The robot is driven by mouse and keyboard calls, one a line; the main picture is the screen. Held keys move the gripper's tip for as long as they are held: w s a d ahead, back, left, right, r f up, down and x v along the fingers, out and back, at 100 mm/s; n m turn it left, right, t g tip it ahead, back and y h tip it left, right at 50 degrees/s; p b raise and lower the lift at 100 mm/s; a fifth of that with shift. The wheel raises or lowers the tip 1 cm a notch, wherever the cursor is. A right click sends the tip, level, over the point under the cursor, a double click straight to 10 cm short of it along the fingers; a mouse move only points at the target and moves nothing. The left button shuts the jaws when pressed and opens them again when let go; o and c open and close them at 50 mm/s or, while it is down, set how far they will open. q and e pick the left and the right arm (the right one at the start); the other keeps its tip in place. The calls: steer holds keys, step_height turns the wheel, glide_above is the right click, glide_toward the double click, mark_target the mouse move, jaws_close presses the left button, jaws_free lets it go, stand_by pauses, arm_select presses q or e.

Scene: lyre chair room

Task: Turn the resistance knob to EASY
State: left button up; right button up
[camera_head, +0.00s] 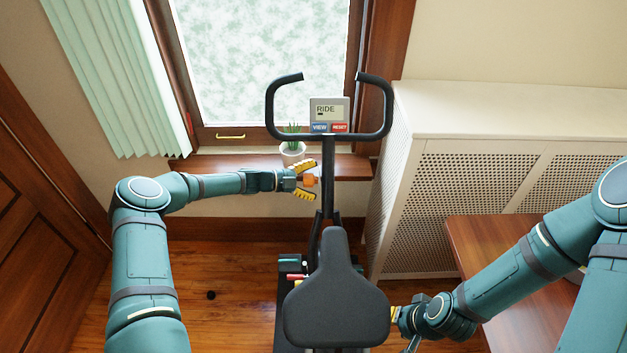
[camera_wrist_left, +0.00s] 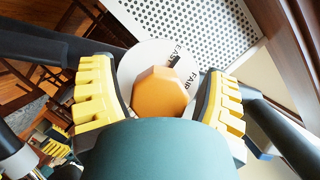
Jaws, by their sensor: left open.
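The orange resistance knob (camera_head: 309,180) sits on the bike's post below the handlebar. In the left wrist view the faceted knob (camera_wrist_left: 160,92) stands on a white dial (camera_wrist_left: 140,58). The letters "EAS" and "FAIR" show on the dial; the rest is hidden behind the knob and fingers.
The black bike seat (camera_head: 335,300) and handlebar (camera_head: 388,105) stand near my arms. A console (camera_head: 329,114) reads "RIDE". A potted plant (camera_head: 292,150) stands on the windowsill behind the left gripper. A radiator cover (camera_head: 470,190) and wooden table (camera_head: 500,235) are at the right.

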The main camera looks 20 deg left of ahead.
arm_select(q)
steer(key=shift+w+d, duration=0.15)
steer(key=shift+d, duration=0.05)
steer(key=shift+f, duration=0.1)
jaws_close()
steer(key=shift+d, duration=0.1)
steer(key=shift+s+d+f+g, duration=0.2)
steer(key=shift+s+f+g, duration=0.05)
steer(key=shift+f+g, duration=0.15)
steer(key=shift+n, duration=0.4)
steer(key=shift+w+a+r, duration=0.1)
steer(key=shift+a+r, duration=0.05)
steer(key=shift+a, duration=0.15)
